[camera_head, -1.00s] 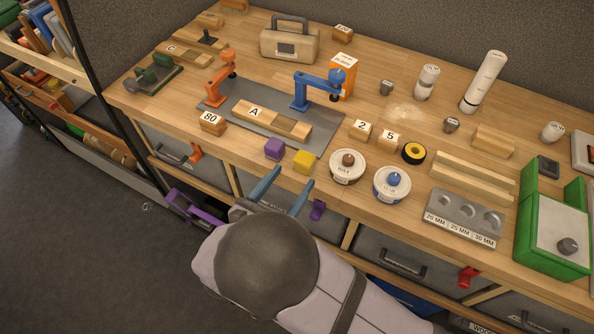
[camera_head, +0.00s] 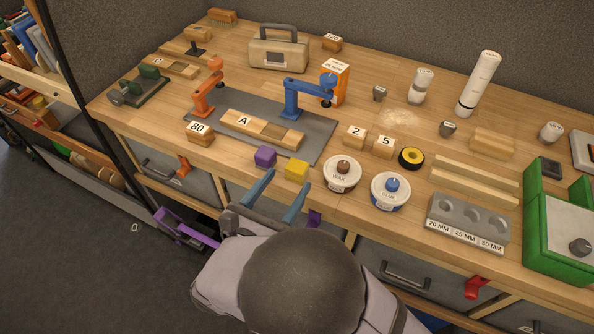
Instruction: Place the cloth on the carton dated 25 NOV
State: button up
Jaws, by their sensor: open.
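An orange carton (camera_head: 340,91) stands upright at the back middle of the bench, behind the blue clamp. It has a white label, but I cannot read a date on it. I cannot make out any cloth on the bench. My gripper (camera_head: 290,179) has two blue fingers, apart and with nothing between them. It is at the front edge of the bench, just in front of the yellow block (camera_head: 297,170) and the purple block (camera_head: 265,157). My arm hides part of the bench front and the drawers below.
A blue clamp (camera_head: 293,98) stands between my gripper and the carton. An orange clamp (camera_head: 205,92) and block A (camera_head: 243,121) are on the grey mat (camera_head: 316,148). Wax (camera_head: 342,176) and glue (camera_head: 390,192) tubs stand right of my gripper.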

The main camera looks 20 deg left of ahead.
aim_at(293, 176)
jog(key=shift+w+d+f+p, duration=0.1)
jog(key=shift+w+f+p, duration=0.15)
jog(key=shift+w, duration=0.8)
jog(key=shift+w+a+f+p, duration=0.15)
jog(key=shift+w+p, duration=0.25)
jog(key=shift+w, duration=0.65)
jog(key=shift+w+d+f+p, duration=0.15)
jog(key=shift+w+f+p, duration=0.15)
jog(key=shift+w, duration=0.75)
jog(key=c, duration=1.1)
